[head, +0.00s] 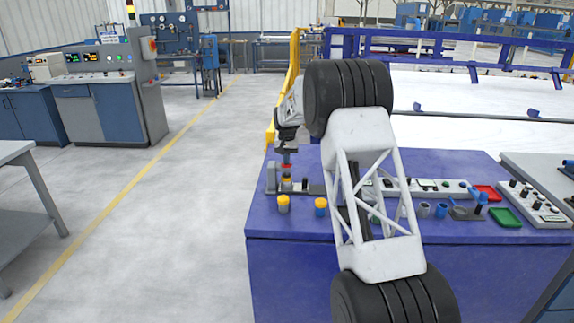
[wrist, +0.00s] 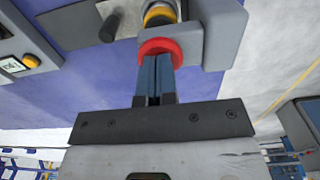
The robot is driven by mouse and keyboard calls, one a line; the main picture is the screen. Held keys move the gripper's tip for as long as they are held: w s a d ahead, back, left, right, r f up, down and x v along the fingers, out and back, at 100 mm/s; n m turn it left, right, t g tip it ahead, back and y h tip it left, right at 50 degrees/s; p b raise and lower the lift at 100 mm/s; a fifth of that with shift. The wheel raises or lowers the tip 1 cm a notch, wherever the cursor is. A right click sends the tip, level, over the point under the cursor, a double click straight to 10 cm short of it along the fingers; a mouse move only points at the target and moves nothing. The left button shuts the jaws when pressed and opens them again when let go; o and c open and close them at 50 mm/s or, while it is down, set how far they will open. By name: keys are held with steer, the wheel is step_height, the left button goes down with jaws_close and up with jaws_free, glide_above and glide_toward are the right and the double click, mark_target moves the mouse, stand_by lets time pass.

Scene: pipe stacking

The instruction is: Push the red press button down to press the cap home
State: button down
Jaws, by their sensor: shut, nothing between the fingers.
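My gripper (head: 286,153) is shut and empty, pointing down at the left end of the blue table. The red press button (head: 287,166) is right under its fingertips. In the wrist view the closed fingers (wrist: 154,58) overlap the red button (wrist: 172,46), a round ring beside the grey press body (wrist: 217,35). I cannot tell for sure whether they touch. A yellow cap (head: 287,179) sits below the button, and also shows past it in the wrist view (wrist: 158,14). Its seating on the part below is too small to judge.
A grey pipe (head: 283,208) and a blue pipe (head: 320,212), both topped in yellow, stand in front of the press. A red tray (head: 488,193), a green tray (head: 505,217) and more short pipes (head: 424,210) are at the right. My arm hides the table's middle.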

stand_by(0.5)
steer(key=shift+r, duration=3.45)
steer(key=s+d+r, duration=0.6)
steer(key=s+r, duration=0.1)
steer(key=s, duration=0.5)
steer(key=s+d+r+t, duration=0.1)
steer(key=s+d+r, duration=0.5)
steer(key=s, duration=0.5)
steer(key=s+d+r, duration=0.6)
steer(key=s+r, duration=0.1)
steer(key=s, duration=0.5)
steer(key=s+d+f, duration=0.2)
steer(key=s+f, duration=0.1)
steer(key=s, duration=1)
steer(key=s+d+f+t, duration=0.1)
steer(key=s+d+f, duration=0.1)
steer(key=s, duration=1.2)
steer(key=s+d+f, duration=0.3)
steer(key=s+d, duration=0.1)
steer(key=s, duration=0.9)
steer(key=shift+s+d+f+t, duration=0.2)
steer(key=shift+s+f+t, duration=0.05)
steer(key=shift+f+t, duration=0.1)
